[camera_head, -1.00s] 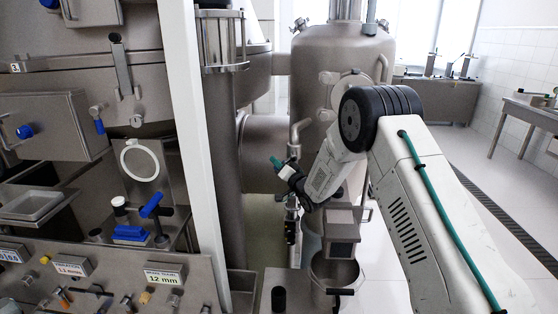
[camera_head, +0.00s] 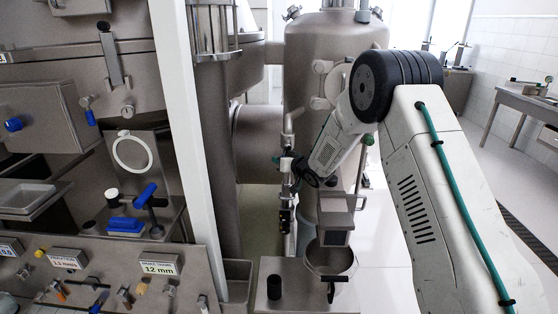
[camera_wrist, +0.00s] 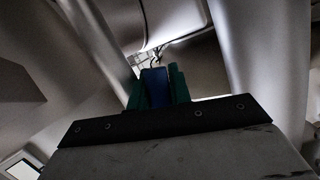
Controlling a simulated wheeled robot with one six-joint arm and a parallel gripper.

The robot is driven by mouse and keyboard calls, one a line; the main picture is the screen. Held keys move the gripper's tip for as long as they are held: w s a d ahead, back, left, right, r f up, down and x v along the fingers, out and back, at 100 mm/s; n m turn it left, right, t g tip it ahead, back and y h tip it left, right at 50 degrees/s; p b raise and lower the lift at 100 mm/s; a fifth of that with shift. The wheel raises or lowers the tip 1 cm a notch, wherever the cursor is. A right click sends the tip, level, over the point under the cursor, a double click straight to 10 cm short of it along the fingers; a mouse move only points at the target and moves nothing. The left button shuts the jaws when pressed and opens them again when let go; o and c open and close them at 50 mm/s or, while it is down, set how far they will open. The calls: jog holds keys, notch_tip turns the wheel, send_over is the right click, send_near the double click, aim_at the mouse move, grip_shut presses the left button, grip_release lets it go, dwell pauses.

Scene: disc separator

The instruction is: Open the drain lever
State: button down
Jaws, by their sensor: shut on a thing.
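The blue drain lever (camera_wrist: 156,92) stands between the two green fingers of my gripper (camera_wrist: 157,80) in the wrist view. The fingers are shut on it, one at each side. In the head view, my gripper (camera_head: 281,160) is beside the vertical pipe with valve fittings (camera_head: 286,195), in front of the large steel tank (camera_head: 310,65). The lever itself cannot be made out there; the gripper and wrist hide that spot.
A white post (camera_head: 193,150) and a control panel with labels (camera_head: 100,275) are at the left. A steel bucket (camera_head: 331,262) stands below my wrist. A blue-handled valve (camera_head: 146,195) is on the left machine. Open floor lies at the right.

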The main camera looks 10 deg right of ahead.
jog(key=shift+d+f, duration=0.1)
dwell(0.3)
jog(key=c, duration=1.3)
grip_release()
